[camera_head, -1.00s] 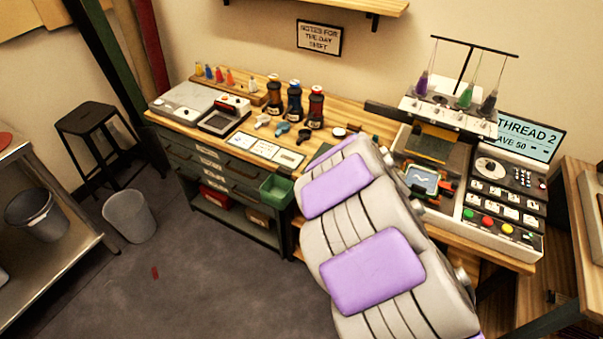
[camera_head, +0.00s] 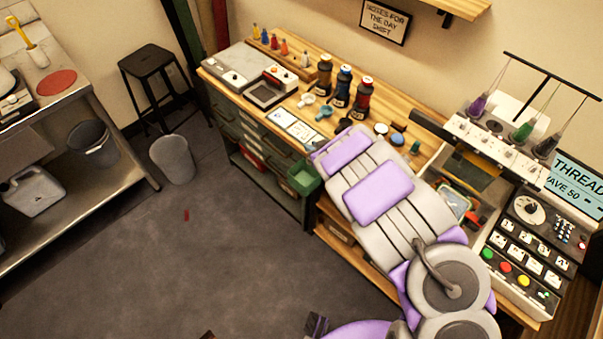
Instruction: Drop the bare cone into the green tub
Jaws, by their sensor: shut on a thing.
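The green tub (camera_head: 304,178) hangs at the front of the workbench, right of the drawers, with its open top facing up. My arm reaches from the lower right towards the bench. Only a small part of my gripper (camera_head: 318,147) shows at the arm's far end, just above the tub in the picture. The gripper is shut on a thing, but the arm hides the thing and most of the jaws. I cannot make out the bare cone for certain. A small pale cone-like piece (camera_head: 305,60) stands at the right end of the rack, apart from the coloured ones.
Several dark bottles (camera_head: 343,87), cups and cards stand on the bench (camera_head: 298,121) behind my gripper. The embroidery machine (camera_head: 497,130) and its control panel (camera_head: 528,245) are right of my arm. A grey bin (camera_head: 173,158) and stool (camera_head: 152,64) stand left. The floor between is open.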

